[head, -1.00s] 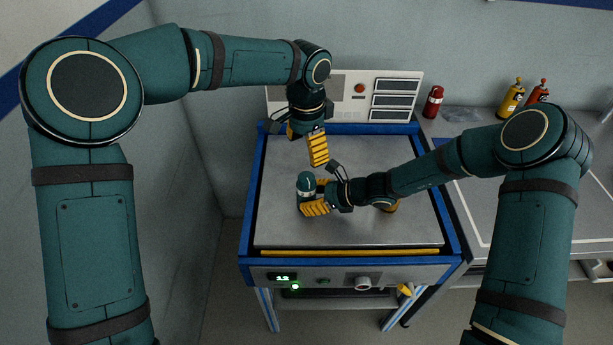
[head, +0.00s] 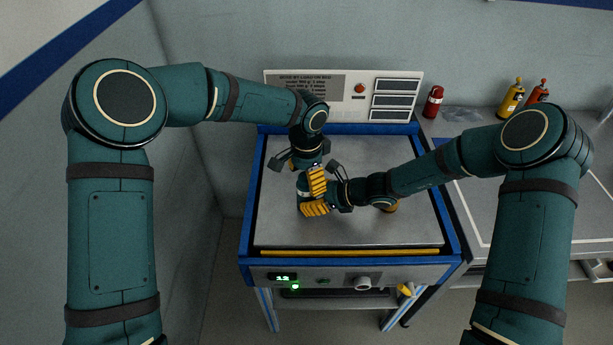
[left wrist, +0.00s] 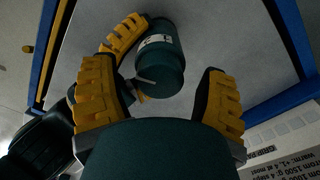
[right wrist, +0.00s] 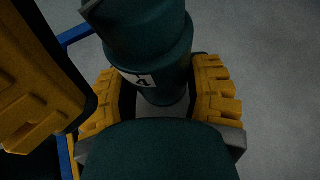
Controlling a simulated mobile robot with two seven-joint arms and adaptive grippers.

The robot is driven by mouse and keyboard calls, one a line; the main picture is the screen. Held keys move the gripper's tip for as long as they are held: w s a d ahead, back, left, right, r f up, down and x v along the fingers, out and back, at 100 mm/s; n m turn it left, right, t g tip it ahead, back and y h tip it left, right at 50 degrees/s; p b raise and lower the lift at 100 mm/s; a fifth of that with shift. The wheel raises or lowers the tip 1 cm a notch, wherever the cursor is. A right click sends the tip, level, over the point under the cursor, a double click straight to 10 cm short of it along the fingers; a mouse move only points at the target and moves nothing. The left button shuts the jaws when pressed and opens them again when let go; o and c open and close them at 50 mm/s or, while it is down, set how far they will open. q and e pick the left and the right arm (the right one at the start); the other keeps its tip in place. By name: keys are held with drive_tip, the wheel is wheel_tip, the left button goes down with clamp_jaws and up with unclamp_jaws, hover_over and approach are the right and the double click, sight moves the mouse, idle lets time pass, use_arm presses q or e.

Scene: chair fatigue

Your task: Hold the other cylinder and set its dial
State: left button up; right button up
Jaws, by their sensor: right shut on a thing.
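A dark teal cylinder with a white label (head: 302,192) stands on the grey bench top. My right gripper (head: 314,199) is shut around its body. In the right wrist view the cylinder (right wrist: 150,60) is between the yellow fingers, its label showing a 4. My left gripper (head: 308,178) is open and points down over the cylinder's top. In the left wrist view its fingers (left wrist: 160,80) are spread, with the cylinder (left wrist: 160,60) seen between them. I cannot tell whether they touch it. The dial's setting is not readable.
An orange-brown round object (head: 388,206) sits on the bench under my right forearm, mostly hidden. The front panel has a green display (head: 283,278). Bottles (head: 511,98) stand at the back right.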

use_arm(q)
drive_tip(key=c, duration=1.1)
use_arm(e)
drive_tip(key=shift+f, duration=0.1)
use_arm(q)
drive_tip(key=shift+m, duration=0.3)
drive_tip(key=m, duration=0.3)
drive_tip(key=shift+m, duration=0.3)
drive_tip(key=m, duration=0.3)
drive_tip(key=shift+m, duration=0.3)
drive_tip(key=m, duration=0.4)
drive_tip(key=shift+m, duration=2)
